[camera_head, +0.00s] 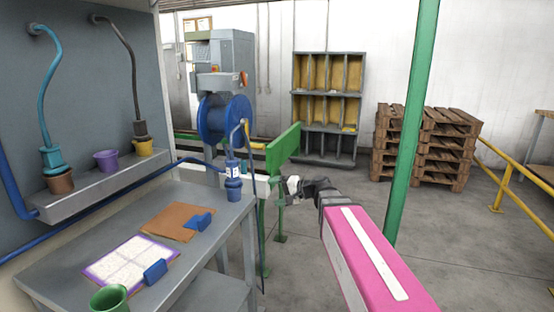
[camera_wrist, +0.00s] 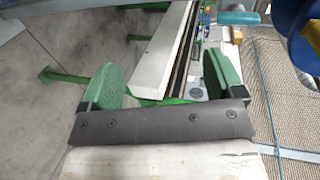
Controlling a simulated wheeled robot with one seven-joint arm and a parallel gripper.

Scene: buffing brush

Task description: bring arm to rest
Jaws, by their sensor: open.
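My gripper (camera_wrist: 163,82) is open in the wrist view, with its two green pads far apart and nothing between them. Behind the gap, apart from the pads, run a white rail (camera_wrist: 165,50) with a dark strip and a green frame. In the head view my pink arm reaches from the lower right toward the middle. Its far end is dark and white, near a green plate (camera_head: 283,148) on a green stand; whether they touch I cannot tell. The fingers are too small to make out there.
A grey bench (camera_head: 190,250) at left holds a brown sheet (camera_head: 177,222), a white sheet (camera_head: 130,262) and a green cup (camera_head: 109,299). A blue tool (camera_head: 233,186) stands at its far corner. A green post (camera_head: 411,125) rises right of my arm.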

